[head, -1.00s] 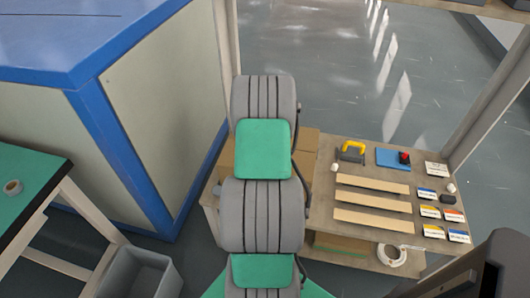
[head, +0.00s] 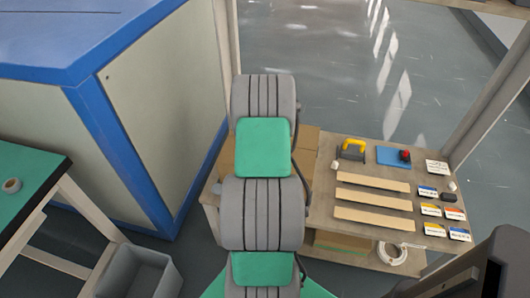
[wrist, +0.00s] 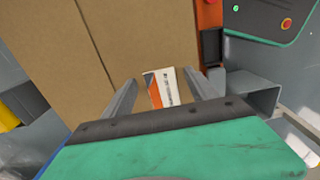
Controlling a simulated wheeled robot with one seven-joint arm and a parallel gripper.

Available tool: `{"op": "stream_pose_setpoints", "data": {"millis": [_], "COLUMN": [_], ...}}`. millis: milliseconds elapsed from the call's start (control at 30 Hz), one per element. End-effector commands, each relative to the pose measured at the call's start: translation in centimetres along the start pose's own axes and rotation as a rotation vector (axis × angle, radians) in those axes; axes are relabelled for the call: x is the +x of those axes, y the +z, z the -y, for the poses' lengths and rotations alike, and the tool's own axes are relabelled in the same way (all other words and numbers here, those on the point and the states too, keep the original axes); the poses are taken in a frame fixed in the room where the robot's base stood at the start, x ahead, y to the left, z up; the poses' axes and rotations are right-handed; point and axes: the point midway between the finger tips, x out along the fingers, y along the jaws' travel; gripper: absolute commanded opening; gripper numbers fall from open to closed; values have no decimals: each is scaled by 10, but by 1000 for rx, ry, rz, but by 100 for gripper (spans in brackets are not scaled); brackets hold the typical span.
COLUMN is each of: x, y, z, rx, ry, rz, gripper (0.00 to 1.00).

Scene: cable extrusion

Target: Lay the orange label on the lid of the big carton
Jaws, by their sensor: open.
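The orange label, a small white card with an orange left side and dark print (wrist: 165,88), shows between my fingertips in the wrist view. It lies against the brown lid of the big carton (wrist: 150,35), close to the lid's right side. I cannot tell whether it is fully flat. My gripper (wrist: 162,92) is open, with one finger on each side of the label and a gap to each. In the head view my arm hides my gripper, the label and most of the carton (head: 308,148).
A workbench (head: 325,205) at right holds wooden strips (head: 373,198), several other labels (head: 434,230), a yellow-handled tool (head: 353,148) and a blue plate (head: 392,156). A blue-framed cabinet (head: 150,110) stands at left, with a grey bin (head: 140,272) in front. An orange and grey machine part (wrist: 209,18) stands beside the carton.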

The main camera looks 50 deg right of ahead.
Motion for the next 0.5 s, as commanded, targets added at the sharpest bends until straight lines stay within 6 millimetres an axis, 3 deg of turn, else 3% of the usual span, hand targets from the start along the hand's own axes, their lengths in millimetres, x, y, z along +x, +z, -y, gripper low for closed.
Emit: {"op": "stream_pose_setpoints", "data": {"millis": [167,500], "x": [-4,-67], "y": [0,0], "z": [-1,-1], "rx": [0,0], "ry": [2,3], "rz": [0,-1], "gripper": [68,68]}}
